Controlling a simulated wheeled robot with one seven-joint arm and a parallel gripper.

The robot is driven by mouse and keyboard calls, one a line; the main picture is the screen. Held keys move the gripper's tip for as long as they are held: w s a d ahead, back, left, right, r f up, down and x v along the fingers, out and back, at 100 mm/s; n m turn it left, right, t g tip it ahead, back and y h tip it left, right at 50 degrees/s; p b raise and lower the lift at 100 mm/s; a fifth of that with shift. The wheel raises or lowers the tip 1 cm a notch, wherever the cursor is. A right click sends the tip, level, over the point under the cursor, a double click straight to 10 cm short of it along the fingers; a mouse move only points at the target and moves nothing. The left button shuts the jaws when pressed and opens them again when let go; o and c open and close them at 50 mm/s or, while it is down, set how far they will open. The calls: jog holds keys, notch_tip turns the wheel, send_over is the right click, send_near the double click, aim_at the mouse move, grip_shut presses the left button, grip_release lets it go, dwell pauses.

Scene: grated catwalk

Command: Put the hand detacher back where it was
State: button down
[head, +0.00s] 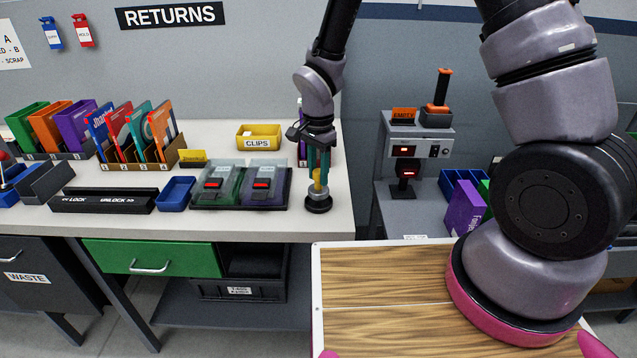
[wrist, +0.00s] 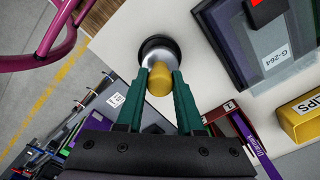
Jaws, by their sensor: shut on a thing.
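The hand detacher, which I take to be the small piece with a round black base, silver collar and yellow knob (head: 318,199), is at the right end of the white bench. My gripper (head: 318,178) points down from above with its green fingers shut on it. In the wrist view, the fingertips (wrist: 161,82) sit on both sides of the yellow knob, and the detacher (wrist: 158,50) stands upright near the bench's corner. I cannot tell whether its base touches the bench top or hangs just above it.
Left of the detacher is a dark tray with two cases (head: 239,205). A yellow CLIPS bin (head: 258,137) stands behind, with a purple upright item close behind my gripper. A blue tray (head: 176,193) lies further left. The bench edge (head: 335,228) is close on the right.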

aim_at(318, 183)
jog(key=shift+f, duration=1.45)
jog(key=c, duration=0.5)
grip_release()
jog(key=shift+f, duration=0.15)
jog(key=shift+c, duration=0.2)
notch_tip(318, 183, up, 12)
jog(key=shift+r, duration=0.25)
